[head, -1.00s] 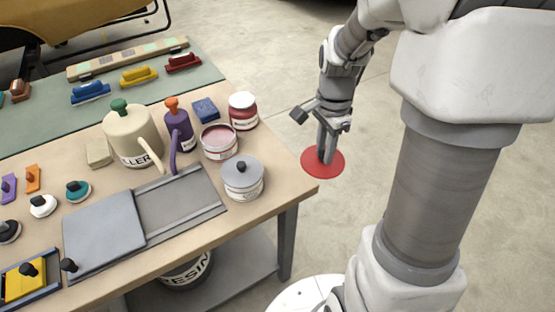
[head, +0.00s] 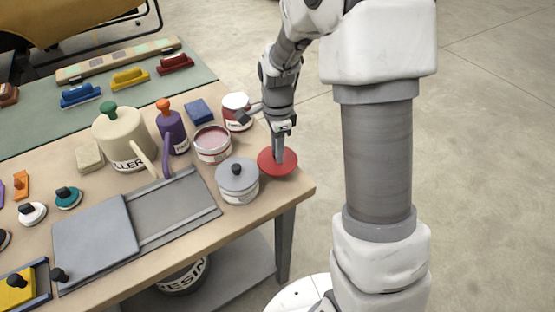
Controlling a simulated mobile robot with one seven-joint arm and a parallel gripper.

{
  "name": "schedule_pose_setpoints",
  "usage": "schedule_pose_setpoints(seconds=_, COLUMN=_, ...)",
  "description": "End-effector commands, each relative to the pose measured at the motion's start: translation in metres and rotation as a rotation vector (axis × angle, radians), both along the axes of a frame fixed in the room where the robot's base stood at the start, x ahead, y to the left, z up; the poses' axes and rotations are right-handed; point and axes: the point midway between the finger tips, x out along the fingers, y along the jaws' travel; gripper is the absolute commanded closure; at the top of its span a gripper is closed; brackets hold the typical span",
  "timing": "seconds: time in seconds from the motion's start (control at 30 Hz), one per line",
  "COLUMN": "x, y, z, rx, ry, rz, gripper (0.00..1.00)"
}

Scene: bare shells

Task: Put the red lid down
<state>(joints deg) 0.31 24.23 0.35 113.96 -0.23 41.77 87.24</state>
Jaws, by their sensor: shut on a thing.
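The red lid (head: 268,168) is a flat round disc at the right end of the table, in the head view. My gripper (head: 279,158) points down and is shut on the middle of the lid, hiding its grip point. The lid appears level and over the bare table corner, right of the grey-lidded pot (head: 237,181). I cannot tell whether the lid touches the table top. An open tin with pinkish contents (head: 212,144) stands behind and to the left of the lid.
A red jar with a white lid (head: 236,111) stands close behind my gripper. A grey tray with a sliding plate (head: 95,242) lies to the left. The table's front right corner (head: 298,192) is clear. A bucket (head: 183,277) sits on the lower shelf.

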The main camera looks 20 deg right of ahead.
Motion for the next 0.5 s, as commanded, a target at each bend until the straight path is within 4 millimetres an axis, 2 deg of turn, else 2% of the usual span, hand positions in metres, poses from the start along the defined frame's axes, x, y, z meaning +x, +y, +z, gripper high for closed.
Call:
schedule_pose_setpoints(seconds=0.23, x=-0.001, y=0.0, z=-0.035, rx=0.001, ry=0.004, rz=0.0, gripper=1.0)
schedule_pose_setpoints(seconds=0.5, x=0.0, y=0.0, z=-0.038, rx=0.0, ry=0.001, rz=0.0, gripper=1.0)
